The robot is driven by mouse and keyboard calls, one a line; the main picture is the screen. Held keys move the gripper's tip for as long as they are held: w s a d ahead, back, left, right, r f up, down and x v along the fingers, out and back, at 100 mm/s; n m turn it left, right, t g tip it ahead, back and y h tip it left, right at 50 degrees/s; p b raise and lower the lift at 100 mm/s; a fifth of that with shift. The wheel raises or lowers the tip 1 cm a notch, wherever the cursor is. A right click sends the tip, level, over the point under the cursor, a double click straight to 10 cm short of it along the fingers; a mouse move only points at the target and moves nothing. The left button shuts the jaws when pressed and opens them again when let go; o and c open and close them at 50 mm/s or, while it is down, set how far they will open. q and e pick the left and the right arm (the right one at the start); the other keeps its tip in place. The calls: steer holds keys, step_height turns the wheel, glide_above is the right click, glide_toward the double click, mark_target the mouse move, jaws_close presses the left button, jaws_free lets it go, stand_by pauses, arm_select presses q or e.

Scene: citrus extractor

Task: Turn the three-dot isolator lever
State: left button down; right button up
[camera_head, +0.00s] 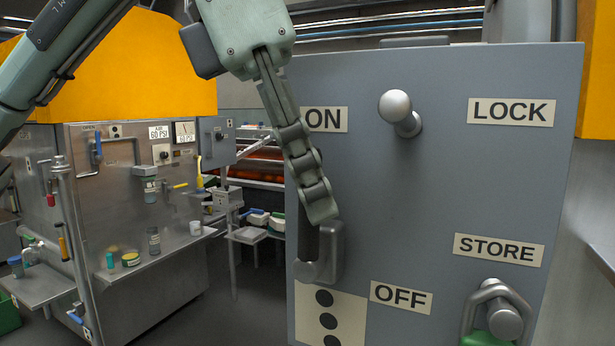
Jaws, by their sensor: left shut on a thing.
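The three-dot isolator lever (308,243) is a dark handle at the left edge of a grey panel (440,190). It stands roughly upright from a grey pivot at its lower end, above a cream label with three black dots (328,316). An ON label (326,119) is above it and an OFF label (401,297) is at its lower right. My left gripper (320,212) comes down from above and is shut on the lever's upper part, hiding its top. My right gripper is not in view.
A pale ball-ended peg (395,106) sticks out beside the LOCK label (510,112). A shackle with a green body (486,339) hangs on a peg (504,320) below the STORE label (498,249). A steel bench (150,275) with jars and valves stands at left.

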arm_select(q)
steer(key=d+y+p, duration=0.1)
steer(key=s+d+t+y, duration=0.1)
steer(key=d+y+p, duration=0.1)
steer(key=y, duration=0.1)
steer(key=shift+s+f+m+t+p, duration=0.15)
steer(key=shift+f+m+t+p, duration=0.15)
steer(key=shift+t, duration=0.1)
steer(key=shift+d+f+y, duration=0.15)
steer(key=shift+y, duration=0.25)
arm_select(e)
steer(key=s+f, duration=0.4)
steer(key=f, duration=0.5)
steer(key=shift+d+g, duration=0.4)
arm_select(q)
steer(key=c, duration=1.5)
jaws_free()
steer(key=shift+o, duration=0.2)
steer(key=v, duration=1.2)
steer(key=shift+s, duration=0.15)
